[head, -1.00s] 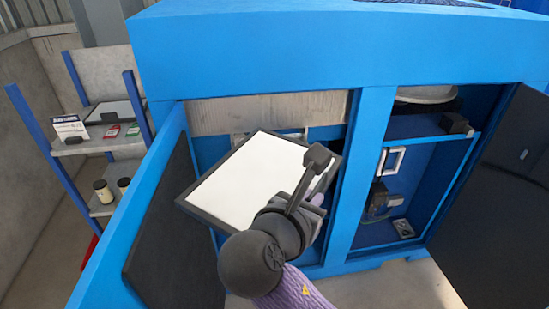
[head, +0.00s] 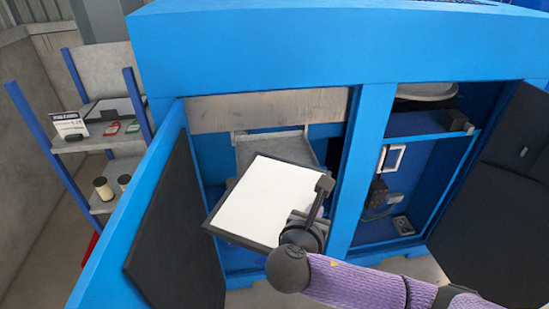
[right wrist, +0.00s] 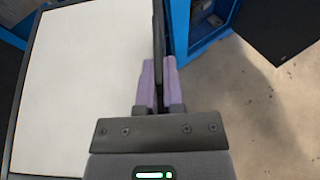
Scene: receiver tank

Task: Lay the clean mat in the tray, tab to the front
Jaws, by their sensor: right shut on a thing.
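The mat is a flat white panel with a dark border (head: 262,200). It is held tilted in front of the open left bay in the head view, and fills the left of the right wrist view (right wrist: 75,80). My right gripper (right wrist: 159,82) is shut on its dark right edge; it also shows in the head view (head: 310,222). A grey, tray-like piece (head: 270,146) sits inside the bay behind the mat, which hides its lower part. I cannot make out the mat's tab. My left gripper is not in view.
The blue cabinet (head: 320,50) has its left door (head: 175,230) and right door (head: 490,200) open on either side. A centre post (head: 362,170) divides the bays. A shelf (head: 105,140) with jars and small packs stands at left.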

